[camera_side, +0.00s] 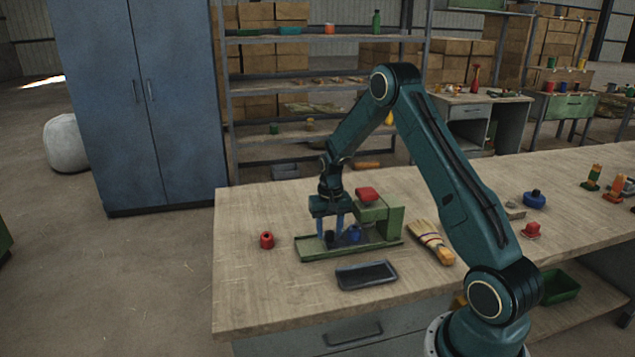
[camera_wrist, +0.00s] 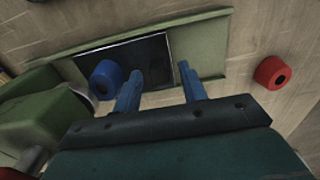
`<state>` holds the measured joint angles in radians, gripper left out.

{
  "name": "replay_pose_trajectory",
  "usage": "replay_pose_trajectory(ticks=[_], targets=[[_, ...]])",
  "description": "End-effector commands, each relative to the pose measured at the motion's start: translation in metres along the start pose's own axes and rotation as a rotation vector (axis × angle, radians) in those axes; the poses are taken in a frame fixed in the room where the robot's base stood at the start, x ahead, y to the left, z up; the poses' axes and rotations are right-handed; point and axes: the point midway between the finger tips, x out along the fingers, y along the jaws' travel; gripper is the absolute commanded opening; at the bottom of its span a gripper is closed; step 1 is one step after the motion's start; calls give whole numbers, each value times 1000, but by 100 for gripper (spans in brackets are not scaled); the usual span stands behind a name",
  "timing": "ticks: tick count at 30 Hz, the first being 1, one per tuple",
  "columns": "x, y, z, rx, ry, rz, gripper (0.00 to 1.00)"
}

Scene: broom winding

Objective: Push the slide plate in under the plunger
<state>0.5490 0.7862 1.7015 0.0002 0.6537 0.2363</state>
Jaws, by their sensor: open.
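The dark slide plate (camera_wrist: 142,52) lies in the green base channel (camera_side: 312,254), which also shows in the wrist view (camera_wrist: 213,45). A blue ring-shaped part (camera_wrist: 105,79) is at the plate's end toward the green press body (camera_side: 392,219); it also shows in the side view (camera_side: 354,233). The press has a red top (camera_side: 367,194); the plunger under it is hard to make out. My gripper (camera_side: 331,232) points down over the channel, fingers apart and nothing between them. In the wrist view its fingertips (camera_wrist: 158,68) are over the plate's near edge, beside the blue part; contact cannot be told.
A red ring (camera_side: 267,240) stands left of the channel. A dark tray (camera_side: 367,275) lies in front, and a broom head (camera_side: 432,241) lies right of the press. A blue part (camera_side: 534,200) and a red part (camera_side: 530,230) are farther right. The bench's front left is clear.

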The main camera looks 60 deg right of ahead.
Motion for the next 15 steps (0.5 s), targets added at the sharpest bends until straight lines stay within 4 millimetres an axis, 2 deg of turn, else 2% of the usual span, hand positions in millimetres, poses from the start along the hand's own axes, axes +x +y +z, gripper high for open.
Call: replay_pose_trajectory(ticks=[8,15], targets=[[-19,0,-1,0,3,-1,42],[-55,0,0,0,4,-1,42]])
